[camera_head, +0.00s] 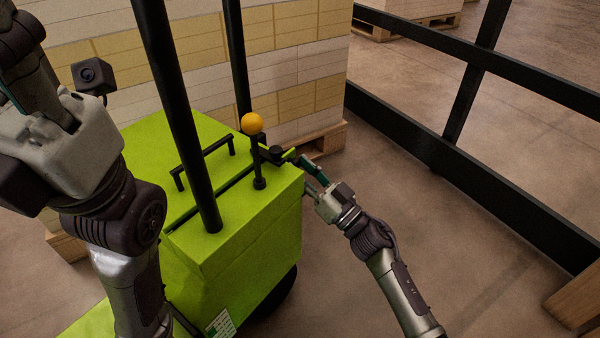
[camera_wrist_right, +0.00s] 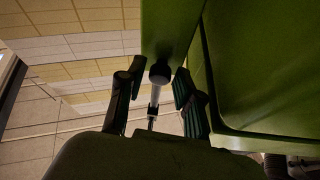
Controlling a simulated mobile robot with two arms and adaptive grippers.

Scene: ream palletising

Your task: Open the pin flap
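The lime-green machine (camera_head: 235,245) has a small green flap-like bar (camera_head: 290,154) with a dark round knob (camera_head: 275,153) at its far right corner. I take this for the pin flap. My right gripper (camera_head: 303,163) is beside it, outside the body's right side. In the right wrist view a green panel (camera_wrist_right: 170,25) carries a black knob (camera_wrist_right: 160,73), with a pale metal pin (camera_wrist_right: 154,97) below. The right fingers (camera_wrist_right: 158,92) stand apart on either side of the knob and pin. Contact cannot be told. My left gripper is partly cut off at the left edge; its fingertips are unclear.
Stacked reams (camera_head: 290,70) on a wooden pallet (camera_head: 325,143) stand behind. A black railing (camera_head: 475,185) runs along the right. Floor between is clear.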

